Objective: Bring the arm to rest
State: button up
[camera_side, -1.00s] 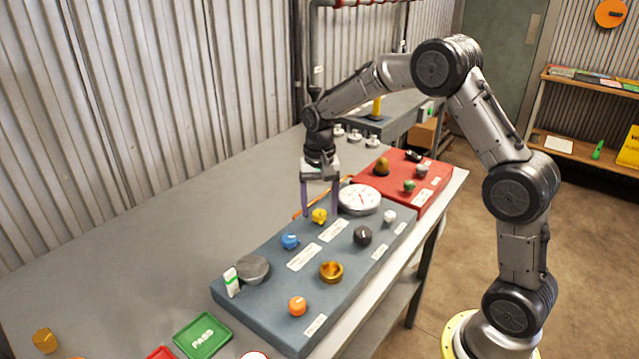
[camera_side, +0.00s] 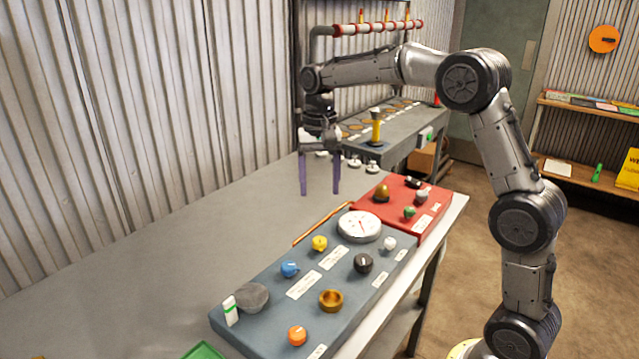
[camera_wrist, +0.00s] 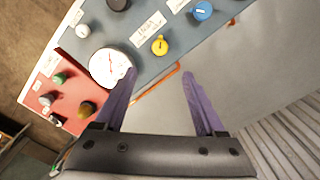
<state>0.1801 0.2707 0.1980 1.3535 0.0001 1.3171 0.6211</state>
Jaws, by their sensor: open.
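My gripper (camera_side: 319,192) is open and empty, with its two purple fingers pointing down above the grey bench, behind the blue-grey panel. In the wrist view the gripper's fingers (camera_wrist: 160,85) are spread apart with nothing between their tips; an orange rod runs behind them. My arm is raised and bent, reaching left over the bench. The blue-grey panel (camera_side: 260,318) carries a white dial gauge (camera_side: 359,226), a yellow knob (camera_side: 319,243), a blue knob (camera_side: 289,269), a black knob (camera_side: 363,263), a brass cup (camera_side: 331,300) and an orange knob (camera_side: 297,336).
A red panel (camera_side: 366,204) with small knobs adjoins the blue-grey panel. The orange rod (camera_side: 322,224) lies along its back edge. Behind stand a second bench with a yellow post (camera_side: 376,131) and a red pipe (camera_side: 370,28).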

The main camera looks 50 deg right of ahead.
jog(key=s+a+r+n+t, duration=0.1)
jog(key=s+a+r+t, duration=0.15)
jog(key=s+r, duration=0.3)
jog(key=s+a+r+n+t, duration=0.1)
jog(key=s+a+r, duration=0.2)
jog(key=s+r, duration=0.3)
jog(key=s+a+f+n+t, duration=0.1)
jog(key=s+f+n, duration=0.2)
jog(key=s+f, duration=0.2)
jog(key=s+a+f+n+t, duration=0.1)
jog(key=s+f+n, duration=0.3)
jog(key=s, duration=0.7)
jog(key=shift+a+f, duration=0.25)
jog(key=shift+f, duration=0.7)
